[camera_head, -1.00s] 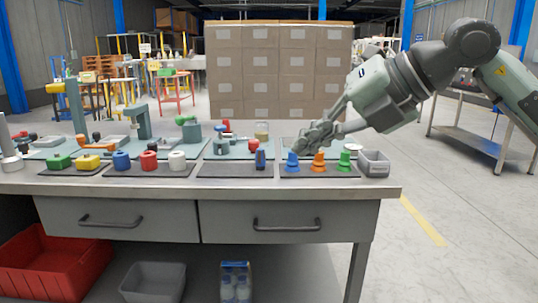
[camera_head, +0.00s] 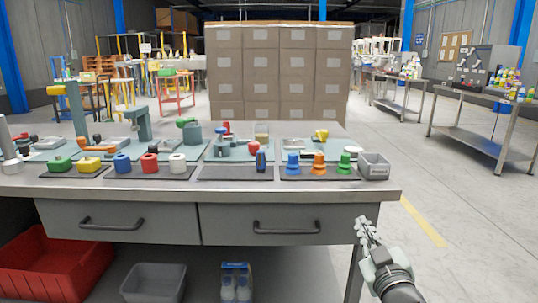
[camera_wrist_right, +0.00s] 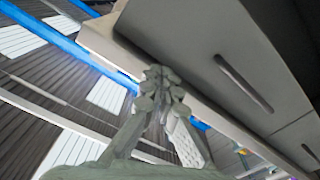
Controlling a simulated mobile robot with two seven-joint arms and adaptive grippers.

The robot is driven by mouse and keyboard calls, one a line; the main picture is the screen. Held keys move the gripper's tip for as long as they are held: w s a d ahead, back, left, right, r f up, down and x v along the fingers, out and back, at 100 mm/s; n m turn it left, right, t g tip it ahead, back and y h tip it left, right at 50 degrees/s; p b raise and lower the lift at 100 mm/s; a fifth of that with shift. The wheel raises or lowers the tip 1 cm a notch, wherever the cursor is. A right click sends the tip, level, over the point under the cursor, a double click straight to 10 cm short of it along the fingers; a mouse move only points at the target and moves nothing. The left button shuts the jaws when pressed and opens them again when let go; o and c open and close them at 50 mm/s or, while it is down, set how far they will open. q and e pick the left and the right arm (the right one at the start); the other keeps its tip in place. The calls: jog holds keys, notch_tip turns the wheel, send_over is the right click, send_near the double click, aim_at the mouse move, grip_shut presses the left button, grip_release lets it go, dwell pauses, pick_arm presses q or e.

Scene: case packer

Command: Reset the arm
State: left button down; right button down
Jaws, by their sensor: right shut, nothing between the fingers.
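My right gripper (camera_head: 366,232) is low at the right in the head view, in front of the workbench's right front leg and below the tabletop edge. Its fingers point up and are shut with nothing between them. In the right wrist view the shut gripper (camera_wrist_right: 160,88) shows close to the underside and drawer front of the bench (camera_wrist_right: 215,60). I cannot tell whether it touches the bench. My left gripper is in no view.
The workbench (camera_head: 230,187) holds blue (camera_head: 292,163), orange (camera_head: 318,163) and green (camera_head: 343,163) cone-like pieces on a dark mat, and a grey bin (camera_head: 374,166). A red crate (camera_head: 50,262) sits below left. The floor (camera_head: 460,220) on the right is clear.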

jog(key=s+d+f+m+g+h, duration=0.1)
jog(key=s+d+f+g, duration=0.2)
jog(key=f, duration=0.5)
jog(key=s+d+f+m+g+h, duration=0.1)
jog(key=s+f+g, duration=0.1)
jog(key=s+f, duration=0.4)
jog(key=s+d+f+m+g+h, duration=0.1)
jog(key=s+d+f+g, duration=0.2)
jog(key=f, duration=0.6)
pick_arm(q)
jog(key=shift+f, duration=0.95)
pick_arm(e)
jog(key=s+f+g, duration=0.3)
jog(key=s+f, duration=0.3)
jog(key=s, duration=0.3)
jog(key=s+a+f+g+y, duration=0.1)
jog(key=s+f+g, duration=0.3)
jog(key=s, duration=0.6)
notch_tip(320, 180, down, 3)
jog(key=shift+s+r+m, duration=0.1)
jog(key=shift+s+m, duration=0.2)
jog(key=shift+m, duration=0.1)
jog(key=shift+a, duration=0.1)
